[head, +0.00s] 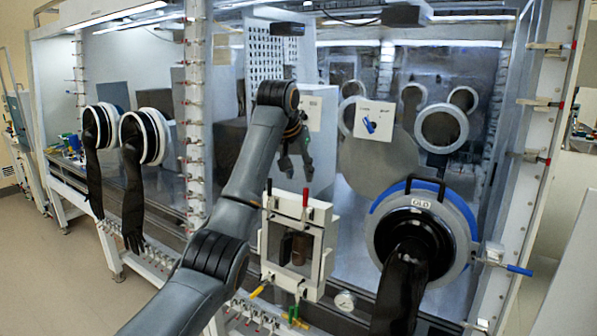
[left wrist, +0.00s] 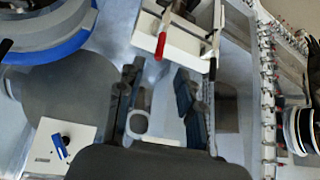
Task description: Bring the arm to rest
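My left arm (head: 246,170) comes in from the lower left, rises past the glovebox front and bends at a dark joint. My left gripper (head: 295,166) hangs below that joint with its fingers pointing down, in front of the glovebox window and above the white transfer hatch. In the left wrist view my left gripper (left wrist: 158,108) has its two dark fingers apart, with nothing between them. My right gripper is in neither view.
The white hatch (head: 329,215) with red and black levers stands below the gripper. A blue-ringed glove port (head: 465,224) with a black sleeve is to the right. Black gloves (head: 133,194) hang at left. A post (head: 196,110) with clamps stands left of the arm. Open floor lies lower left.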

